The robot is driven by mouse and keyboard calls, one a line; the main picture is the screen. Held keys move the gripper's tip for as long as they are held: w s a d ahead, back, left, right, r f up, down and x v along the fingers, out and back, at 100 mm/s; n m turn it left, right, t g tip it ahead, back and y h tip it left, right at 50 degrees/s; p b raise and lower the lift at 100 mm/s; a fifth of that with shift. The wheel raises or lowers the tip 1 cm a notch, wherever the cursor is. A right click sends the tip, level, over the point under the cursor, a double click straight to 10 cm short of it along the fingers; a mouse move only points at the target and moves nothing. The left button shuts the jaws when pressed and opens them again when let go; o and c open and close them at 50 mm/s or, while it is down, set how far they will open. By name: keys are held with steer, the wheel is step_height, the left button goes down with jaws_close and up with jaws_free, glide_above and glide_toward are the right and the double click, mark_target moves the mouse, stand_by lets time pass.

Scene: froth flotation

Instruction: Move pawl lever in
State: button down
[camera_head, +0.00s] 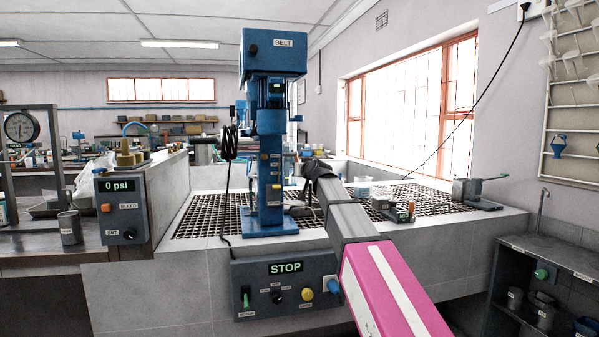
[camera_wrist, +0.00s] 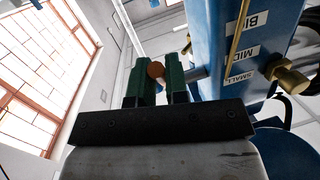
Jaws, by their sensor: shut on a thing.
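My gripper (camera_wrist: 158,75) has green fingers closed around a round brown knob (camera_wrist: 155,70), seen in the wrist view. The knob appears to be the end of the pawl lever; a short grey rod (camera_wrist: 197,74) shows between the right finger and the blue column (camera_wrist: 225,45). Most of the lever is hidden by the fingers. In the head view my gripper (camera_head: 318,169) is dark and small at the right side of the blue column (camera_head: 269,185), and the knob cannot be made out there.
A brass knob (camera_wrist: 290,80) sticks out from the column beside the BIG, MID and SMALL labels. The column stands on a dark grating (camera_head: 205,215). A STOP panel (camera_head: 285,282) is below. Small boxes and devices (camera_head: 400,212) lie on the grating to the right.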

steer(key=c, duration=1.1)
jaws_free()
steer(key=v, duration=1)
steer(key=shift+s+d, duration=0.15)
steer(key=shift+s, duration=0.15)
steer(key=shift+s, duration=0.1)
